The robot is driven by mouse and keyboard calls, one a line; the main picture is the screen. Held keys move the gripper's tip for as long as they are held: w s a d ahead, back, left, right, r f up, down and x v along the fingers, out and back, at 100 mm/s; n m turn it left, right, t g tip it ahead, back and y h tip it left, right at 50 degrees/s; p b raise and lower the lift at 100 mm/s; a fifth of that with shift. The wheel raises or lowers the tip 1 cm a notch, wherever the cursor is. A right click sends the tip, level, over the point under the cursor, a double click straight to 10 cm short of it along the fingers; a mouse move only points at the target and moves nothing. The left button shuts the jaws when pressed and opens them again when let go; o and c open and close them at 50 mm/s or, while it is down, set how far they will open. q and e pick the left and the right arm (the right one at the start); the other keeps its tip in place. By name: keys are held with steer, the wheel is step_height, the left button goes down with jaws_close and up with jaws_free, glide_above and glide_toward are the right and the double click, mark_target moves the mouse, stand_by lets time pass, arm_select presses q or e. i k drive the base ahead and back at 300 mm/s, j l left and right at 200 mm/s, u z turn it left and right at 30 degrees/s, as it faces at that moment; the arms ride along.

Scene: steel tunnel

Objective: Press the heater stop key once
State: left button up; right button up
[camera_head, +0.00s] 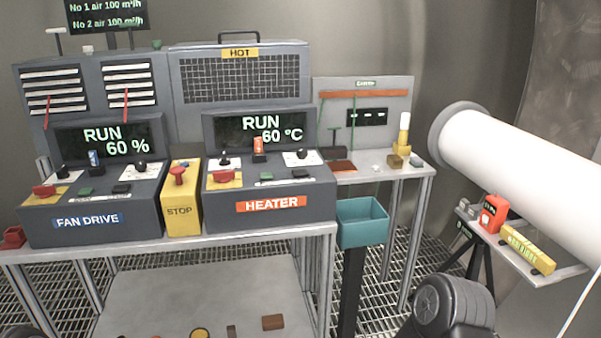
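The heater console (271,211) stands on the bench, right of the yellow STOP box. Its display (257,129) reads RUN 60 °C. On its sloped top are a red control (222,176) on a yellow plate, a green key (266,176), a black key (300,173), black knobs and an orange item. The key labels are too small to read, so I cannot tell which is the stop key. Neither gripper shows clearly in the head view.
The fan drive console (88,221) stands on the left, its display reading RUN 60 %. The yellow STOP box (181,213) has a red button on top. A teal bin (361,222) is right of the bench. A large white duct (520,165) fills the right side.

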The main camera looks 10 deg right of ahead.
mark_target(300, 173)
steer(key=i+j, duration=0.35)
steer(key=j, duration=0.15)
steer(key=i+j, duration=0.35)
steer(key=j, duration=0.15)
